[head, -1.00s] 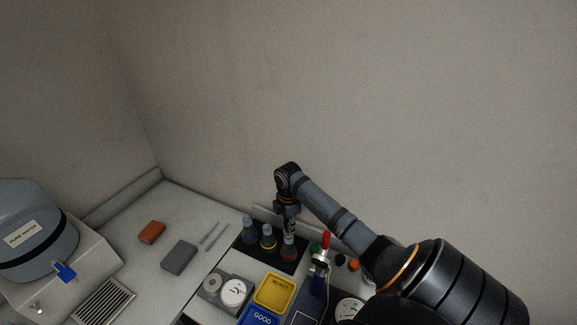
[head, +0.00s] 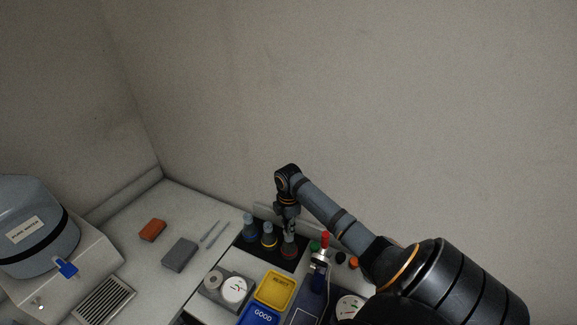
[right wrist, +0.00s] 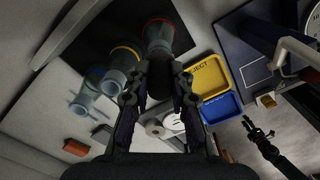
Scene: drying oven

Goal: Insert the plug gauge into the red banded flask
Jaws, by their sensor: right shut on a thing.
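The red banded flask (head: 289,252) stands upright on a black mat (head: 298,265), rightmost of three flasks. In the right wrist view the red banded flask (right wrist: 158,36) lies just beyond the fingertips. My right gripper (head: 290,226) points down directly above this flask's mouth.
A yellow banded flask (head: 268,238) and a blue-grey flask (head: 249,230) stand close to the left. A yellow reject tray (head: 290,283) and a blue good tray (head: 262,314) lie in front. A red-topped device (head: 324,242) stands close on the right.

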